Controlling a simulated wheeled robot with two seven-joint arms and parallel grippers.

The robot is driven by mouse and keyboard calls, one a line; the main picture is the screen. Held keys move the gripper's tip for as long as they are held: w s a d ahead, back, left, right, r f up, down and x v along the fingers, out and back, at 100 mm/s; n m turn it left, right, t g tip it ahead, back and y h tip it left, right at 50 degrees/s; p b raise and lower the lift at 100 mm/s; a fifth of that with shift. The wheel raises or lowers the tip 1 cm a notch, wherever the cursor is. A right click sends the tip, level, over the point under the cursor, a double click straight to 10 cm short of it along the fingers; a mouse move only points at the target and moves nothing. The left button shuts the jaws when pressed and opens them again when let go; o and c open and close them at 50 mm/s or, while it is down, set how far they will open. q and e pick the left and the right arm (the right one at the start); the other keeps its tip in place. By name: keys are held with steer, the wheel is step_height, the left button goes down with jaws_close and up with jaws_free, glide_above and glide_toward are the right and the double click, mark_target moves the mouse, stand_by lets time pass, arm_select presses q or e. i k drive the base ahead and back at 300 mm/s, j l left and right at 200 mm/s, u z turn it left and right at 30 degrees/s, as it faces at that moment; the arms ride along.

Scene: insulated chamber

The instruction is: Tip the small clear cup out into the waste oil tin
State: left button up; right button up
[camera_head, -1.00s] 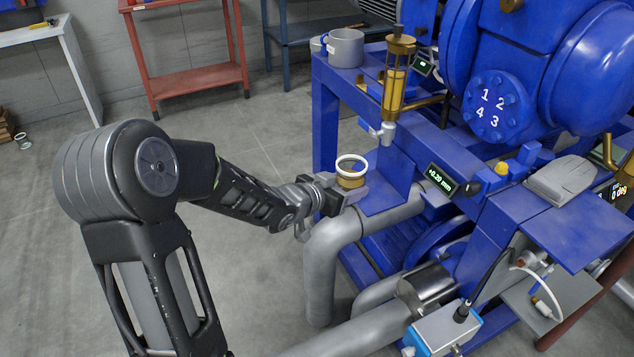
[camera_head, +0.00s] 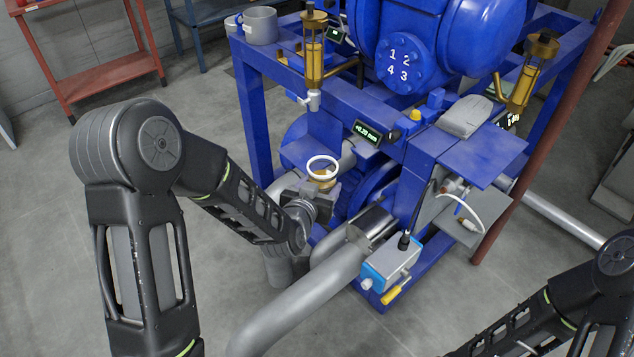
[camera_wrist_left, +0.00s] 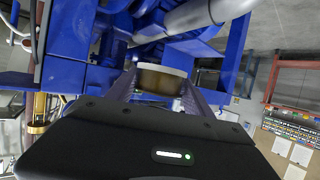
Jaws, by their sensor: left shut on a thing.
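The small clear cup (camera_head: 322,174) has a pale rim and amber contents. It is upright in my left gripper (camera_head: 320,188), whose jaws are shut on it, in front of the blue machine. In the left wrist view the cup (camera_wrist_left: 160,80) sits between the two fingers of the left gripper (camera_wrist_left: 160,92). A grey open tin (camera_head: 260,26), seemingly the waste oil tin, stands on the machine frame's back left corner, well apart from the cup. Its inside contents cannot be made out. My right arm enters at the lower right; its gripper is out of view.
A brass-capped sight glass (camera_head: 314,55) with a tap (camera_head: 312,100) stands above and behind the cup. Grey pipes (camera_head: 300,305) run below the left gripper. A blue-grey box (camera_head: 390,262) is to its right. The floor at left is clear.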

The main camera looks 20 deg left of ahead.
mark_target(260, 26)
steer(key=k, duration=1.25)
steer(key=j+z, duration=0.1)
steer(key=z, duration=2.15)
steer(key=k+j, duration=0.3)
steer(key=j, duration=0.3)
steer(key=k+j, duration=0.25)
steer(key=j, duration=0.4)
steer(key=k+j, duration=0.3)
steer(key=j, duration=0.3)
steer(key=k+j, duration=0.3)
steer(key=j, duration=0.3)
steer(key=k+j, duration=0.25)
steer(key=j, duration=0.35)
steer(key=k+j, duration=0.3)
steer(key=j, duration=0.35)
steer(key=k+j, duration=0.3)
steer(key=j, duration=0.3)
steer(key=k+j, duration=0.25)
steer(key=j, duration=0.35)
